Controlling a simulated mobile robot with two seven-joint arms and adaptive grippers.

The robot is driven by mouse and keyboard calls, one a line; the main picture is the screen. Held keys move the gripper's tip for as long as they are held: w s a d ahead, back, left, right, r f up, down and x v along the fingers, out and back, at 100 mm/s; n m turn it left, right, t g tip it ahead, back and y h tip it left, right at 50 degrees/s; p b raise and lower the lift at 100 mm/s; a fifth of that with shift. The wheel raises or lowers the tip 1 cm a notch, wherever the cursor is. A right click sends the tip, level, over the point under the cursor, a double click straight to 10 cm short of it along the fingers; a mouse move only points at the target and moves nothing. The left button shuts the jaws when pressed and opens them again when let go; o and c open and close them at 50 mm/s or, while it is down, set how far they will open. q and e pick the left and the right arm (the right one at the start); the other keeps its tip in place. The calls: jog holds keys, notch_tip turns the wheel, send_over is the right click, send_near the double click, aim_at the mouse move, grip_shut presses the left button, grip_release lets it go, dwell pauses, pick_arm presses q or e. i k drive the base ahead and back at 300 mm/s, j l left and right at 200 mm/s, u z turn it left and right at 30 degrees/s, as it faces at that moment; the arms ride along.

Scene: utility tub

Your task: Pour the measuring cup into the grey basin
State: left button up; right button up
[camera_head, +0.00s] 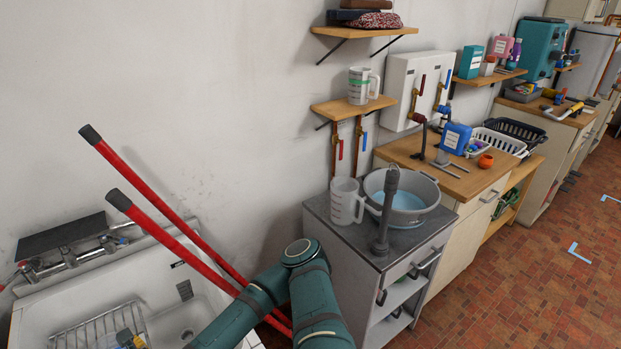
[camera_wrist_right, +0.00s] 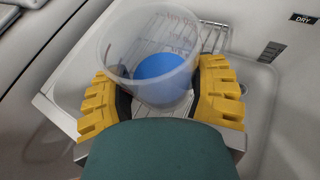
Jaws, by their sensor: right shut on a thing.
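In the right wrist view, my right gripper (camera_wrist_right: 160,98) has its yellow fingers shut on either side of a clear cup (camera_wrist_right: 118,52). Blue liquid (camera_wrist_right: 166,78) lies in the cup, above a white sink with a wire rack. The grey basin (camera_head: 427,213) stands on the grey cabinet top at centre right in the head view and holds light blue liquid. Another measuring cup (camera_head: 360,85) with a green band sits on the wall shelf. My left gripper is out of view.
A dark grey upright fixture (camera_head: 382,235) stands in front of the basin. Two long red handles (camera_head: 150,220) with black grips lean across the white sink (camera_head: 165,290). A wooden counter (camera_head: 455,183) with a blue container (camera_head: 455,138) and baskets adjoins the basin's cabinet.

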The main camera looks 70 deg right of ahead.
aim_at(418, 193)
jog(key=k+l, duration=0.25)
jog(key=l, duration=0.2)
jog(key=k+l, duration=0.25)
jog(key=l, duration=0.15)
jog(key=k+l, duration=0.25)
jog(key=l, duration=0.2)
jog(key=k+l, duration=0.2)
jog(key=l, duration=0.2)
jog(key=k+l, duration=0.25)
jog(key=l, duration=0.2)
jog(key=k+l, duration=0.25)
jog(key=l, duration=0.15)
jog(key=k+l, duration=0.25)
jog(key=l, duration=0.2)
jog(key=k+l, duration=0.25)
jog(key=l, duration=0.15)
